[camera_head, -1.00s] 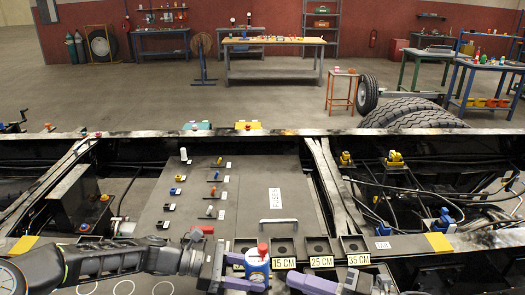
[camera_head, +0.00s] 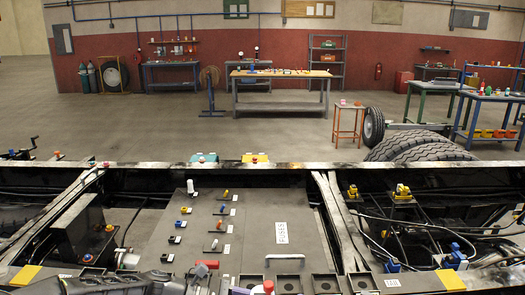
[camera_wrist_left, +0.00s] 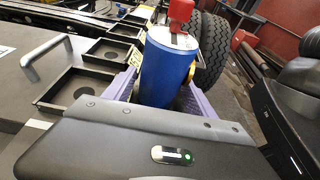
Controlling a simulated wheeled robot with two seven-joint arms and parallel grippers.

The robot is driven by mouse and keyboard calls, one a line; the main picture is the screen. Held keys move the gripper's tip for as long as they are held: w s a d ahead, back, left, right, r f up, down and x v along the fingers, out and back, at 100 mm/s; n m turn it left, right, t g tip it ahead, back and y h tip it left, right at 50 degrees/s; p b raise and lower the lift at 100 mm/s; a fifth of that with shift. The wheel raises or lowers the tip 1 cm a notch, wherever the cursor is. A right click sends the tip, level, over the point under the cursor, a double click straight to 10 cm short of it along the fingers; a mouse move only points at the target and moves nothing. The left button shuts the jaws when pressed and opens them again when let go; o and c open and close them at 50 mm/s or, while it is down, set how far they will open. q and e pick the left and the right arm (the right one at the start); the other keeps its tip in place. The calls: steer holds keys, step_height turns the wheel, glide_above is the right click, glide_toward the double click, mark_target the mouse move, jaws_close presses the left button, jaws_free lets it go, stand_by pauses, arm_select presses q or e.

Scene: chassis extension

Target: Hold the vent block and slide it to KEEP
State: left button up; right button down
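No block marked as a vent and no KEEP label can be made out in these views. My left gripper (camera_wrist_left: 163,88) shows in the left wrist view, with purple fingers on both sides of a blue canister (camera_wrist_left: 166,72). The canister has a pale top and a red cap (camera_wrist_left: 180,11). In the head view only the red cap (camera_head: 268,286) shows, at the bottom edge. The canister's base is hidden behind the wrist, so I cannot tell whether it rests on anything. My right gripper is not in view.
Square dark trays (camera_wrist_left: 82,90) run in a row beside the canister. A grey panel (camera_head: 262,212) carries a FUSES label, a metal handle (camera_head: 284,257) and several small coloured knobs. Frame rails (camera_head: 350,230) and cables border it. Workbenches stand far behind.

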arm_select(q)
steer(key=shift+o, duration=1.1)
steer(key=v, duration=1.2)
